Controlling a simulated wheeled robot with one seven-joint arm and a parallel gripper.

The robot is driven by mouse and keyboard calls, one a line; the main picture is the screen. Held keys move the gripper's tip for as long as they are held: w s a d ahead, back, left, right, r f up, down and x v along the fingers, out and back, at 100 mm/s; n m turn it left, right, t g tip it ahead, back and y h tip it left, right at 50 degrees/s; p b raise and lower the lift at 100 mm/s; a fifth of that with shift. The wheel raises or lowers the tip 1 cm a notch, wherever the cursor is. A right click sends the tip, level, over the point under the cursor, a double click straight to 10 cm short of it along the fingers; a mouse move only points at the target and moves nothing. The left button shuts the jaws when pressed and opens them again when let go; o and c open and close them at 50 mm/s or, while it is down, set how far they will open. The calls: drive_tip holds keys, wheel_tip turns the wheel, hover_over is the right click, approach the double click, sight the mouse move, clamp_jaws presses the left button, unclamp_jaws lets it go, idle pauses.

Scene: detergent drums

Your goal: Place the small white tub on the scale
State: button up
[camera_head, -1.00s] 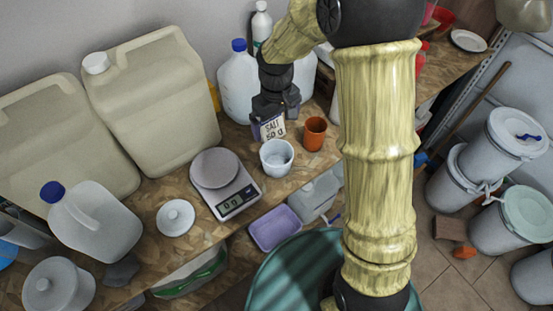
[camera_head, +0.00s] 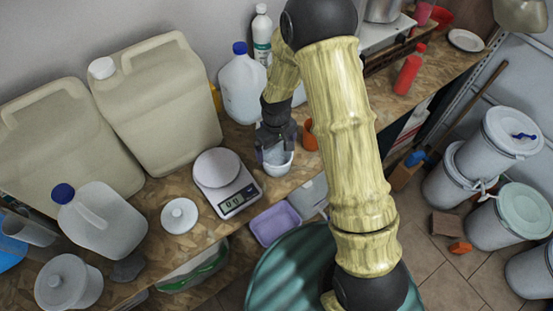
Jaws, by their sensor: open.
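The small white tub (camera_head: 278,167) stands upright on the wooden shelf, just right of the scale. My gripper (camera_head: 275,150) is open and right over the tub, with its fingers at the tub's rim; I cannot tell whether they touch it. The gripper hides the tub's far side. The scale (camera_head: 223,180) has a round pale plate, which is empty, and its display reads zeros.
An orange cup (camera_head: 310,136) stands close right of the tub, partly behind my arm. A white lid (camera_head: 179,215) lies left of the scale. Large beige canisters (camera_head: 158,105) stand behind it. A purple tray (camera_head: 275,223) sits lower, below the shelf's front edge.

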sight(276, 165)
drive_tip(key=shift+s+f+p, duration=0.3)
drive_tip(key=shift+f+p, duration=0.65)
drive_tip(key=shift+p, duration=0.05)
drive_tip(key=shift+f+p, duration=0.6)
drive_tip(key=shift+f, duration=1.05)
drive_tip(key=shift+c, duration=0.4)
drive_tip(key=c, duration=0.7)
drive_tip(key=shift+r, duration=0.1)
drive_tip(key=shift+c, duration=0.2)
wheel_tip(276, 165, up, 10)
drive_tip(key=b, duration=0.3)
drive_tip(key=shift+b, duration=0.4)
